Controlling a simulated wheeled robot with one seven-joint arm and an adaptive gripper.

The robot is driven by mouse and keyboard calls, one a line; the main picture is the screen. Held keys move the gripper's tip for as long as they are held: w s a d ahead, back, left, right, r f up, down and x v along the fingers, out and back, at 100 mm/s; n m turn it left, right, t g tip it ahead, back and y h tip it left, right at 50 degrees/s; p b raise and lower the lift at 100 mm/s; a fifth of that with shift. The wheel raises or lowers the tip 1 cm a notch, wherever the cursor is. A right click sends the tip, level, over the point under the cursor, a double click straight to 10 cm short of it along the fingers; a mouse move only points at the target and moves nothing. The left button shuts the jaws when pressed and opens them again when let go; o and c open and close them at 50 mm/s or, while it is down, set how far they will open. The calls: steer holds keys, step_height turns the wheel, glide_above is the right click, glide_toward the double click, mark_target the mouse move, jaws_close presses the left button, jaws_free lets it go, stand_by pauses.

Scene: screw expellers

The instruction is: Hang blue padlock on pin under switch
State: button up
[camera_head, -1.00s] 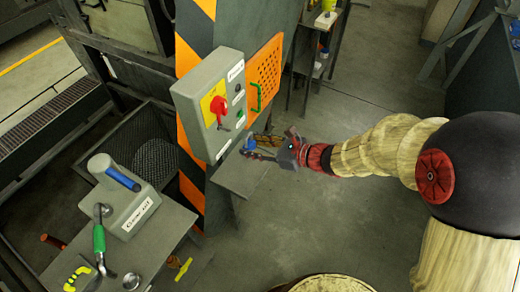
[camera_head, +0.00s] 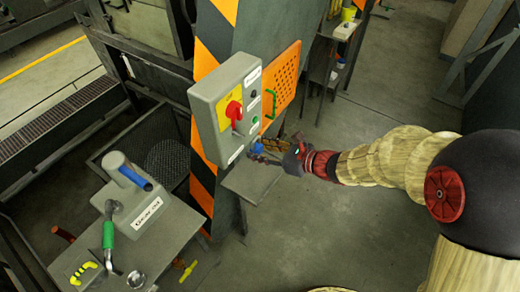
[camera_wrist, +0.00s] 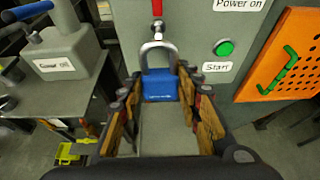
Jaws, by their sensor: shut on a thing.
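The blue padlock (camera_wrist: 160,88) is upright between the fingers of my gripper (camera_wrist: 157,100) in the wrist view, its silver shackle up. My gripper is shut on its body. The shackle top is just below a small silver pin (camera_wrist: 158,29) on the grey switch box, close to it in the picture; I cannot tell whether they touch. The red switch (camera_wrist: 157,8) is above the pin. In the head view, my gripper (camera_head: 268,152) and the small blue padlock (camera_head: 257,147) are at the lower right of the switch box (camera_head: 215,120) with its red switch (camera_head: 234,112).
A green start button (camera_wrist: 224,48) and an orange perforated panel (camera_wrist: 285,60) with a green handle are to the right. A small grey shelf (camera_head: 250,180) is below the box. A table (camera_head: 175,235) at lower left holds a grey device (camera_head: 130,200) and tools.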

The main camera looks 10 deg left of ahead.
mark_target(234, 142)
steer(key=shift+w+a+b, duration=0.4)
steer(key=shift+a, duration=0.6)
steer(key=shift+w+a+b, duration=0.35)
steer(key=shift+w+a, duration=0.1)
steer(key=shift+a, duration=0.55)
steer(key=shift+w+a+b, duration=0.4)
steer(key=shift+a, duration=0.6)
stand_by(1.0)
steer(key=shift+a+r, duration=0.1)
steer(key=shift+r, duration=0.05)
stand_by(0.4)
steer(key=shift+s+f+b, duration=0.1)
steer(key=shift+f+b, duration=0.65)
steer(key=shift+f, duration=0.1)
steer(key=o, duration=1.3)
steer(key=shift+a, duration=0.25)
steer(key=shift+o, duration=1.2)
steer(key=shift+o, duration=0.9)
steer(key=shift+w, duration=0.2)
